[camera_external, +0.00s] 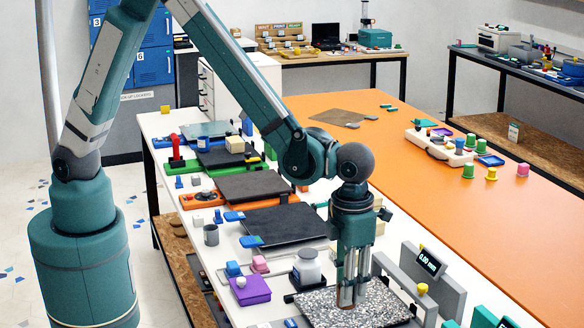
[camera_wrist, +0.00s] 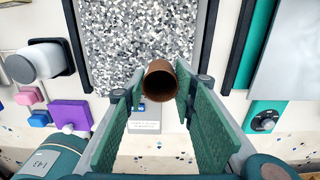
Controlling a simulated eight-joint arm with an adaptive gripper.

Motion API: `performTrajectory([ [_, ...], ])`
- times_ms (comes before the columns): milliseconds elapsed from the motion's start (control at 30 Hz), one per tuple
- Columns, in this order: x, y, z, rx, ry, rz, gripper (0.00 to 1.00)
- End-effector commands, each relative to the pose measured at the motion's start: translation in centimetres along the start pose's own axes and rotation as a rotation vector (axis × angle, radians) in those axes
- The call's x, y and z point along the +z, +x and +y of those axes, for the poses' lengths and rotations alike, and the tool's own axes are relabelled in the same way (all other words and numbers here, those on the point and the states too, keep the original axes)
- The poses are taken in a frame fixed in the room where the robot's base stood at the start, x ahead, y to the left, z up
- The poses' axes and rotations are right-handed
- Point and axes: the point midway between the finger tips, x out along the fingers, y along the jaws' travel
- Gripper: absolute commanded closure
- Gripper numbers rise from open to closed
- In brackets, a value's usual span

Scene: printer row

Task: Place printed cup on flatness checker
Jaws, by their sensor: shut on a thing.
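The printed cup is a small brown, hollow, round piece (camera_wrist: 160,86), with its open end facing the wrist camera. My gripper (camera_wrist: 156,94) is shut on it, with one green-padded finger on each side. In the external view my gripper (camera_external: 350,296) points straight down over the flatness checker, a grey speckled plate (camera_external: 385,303) with a grey frame and a small display beside it. The speckled plate (camera_wrist: 125,40) fills the top middle of the wrist view. The cup is over or near its front edge. I cannot tell whether it touches the plate.
A grey-white jar (camera_external: 307,268) stands just left of the plate, with a purple block (camera_external: 250,291) further left. The grey frame with the display (camera_external: 430,262) rises close on the right. Several dark printer plates (camera_external: 285,226) line the white table behind.

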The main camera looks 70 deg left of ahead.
Motion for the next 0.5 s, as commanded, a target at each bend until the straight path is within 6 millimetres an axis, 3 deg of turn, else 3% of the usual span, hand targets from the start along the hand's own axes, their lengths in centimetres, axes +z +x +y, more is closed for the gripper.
performTrajectory([
  [500, 0.0, 3.7, 0.0, 0.000, 0.000, 0.000, 0.80],
])
